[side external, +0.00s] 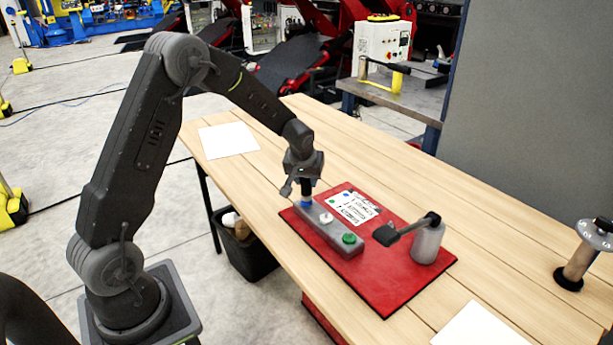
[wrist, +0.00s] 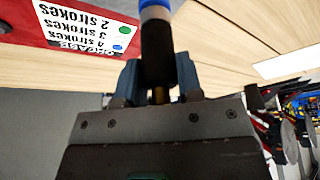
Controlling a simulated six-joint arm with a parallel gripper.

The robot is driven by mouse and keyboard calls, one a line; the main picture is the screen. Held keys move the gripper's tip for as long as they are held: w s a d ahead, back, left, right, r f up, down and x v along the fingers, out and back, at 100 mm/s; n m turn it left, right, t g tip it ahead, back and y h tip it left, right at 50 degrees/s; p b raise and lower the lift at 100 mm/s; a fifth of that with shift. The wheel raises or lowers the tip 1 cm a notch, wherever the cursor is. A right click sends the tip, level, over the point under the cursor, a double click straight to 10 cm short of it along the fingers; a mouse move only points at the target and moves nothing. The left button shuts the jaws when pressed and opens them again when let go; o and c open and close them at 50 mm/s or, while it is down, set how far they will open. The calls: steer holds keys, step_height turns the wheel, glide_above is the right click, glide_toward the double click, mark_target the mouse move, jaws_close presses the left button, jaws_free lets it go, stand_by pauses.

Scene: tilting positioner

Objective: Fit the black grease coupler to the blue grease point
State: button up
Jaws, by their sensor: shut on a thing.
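My gripper (wrist: 158,78) is shut on the black grease coupler (wrist: 157,48), a dark cylinder between its two fingers in the wrist view. The blue grease point (wrist: 154,12) shows right at the coupler's far end; they look in line and touching, but I cannot tell how far the coupler is on. In the side view my gripper (side external: 305,183) is straight above the blue grease point (side external: 305,203), at the far left end of a grey block (side external: 330,238).
The block also carries a white point (side external: 326,218) and a green point (side external: 349,239). It stands on a red mat (side external: 393,292) with a label card (side external: 353,208).

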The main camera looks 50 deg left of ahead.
steer(key=shift+f, duration=0.4)
steer(key=o, duration=1.1)
steer(key=shift+c, duration=0.2)
steer(key=v, duration=1.4)
steer(key=shift+w, duration=0.1)
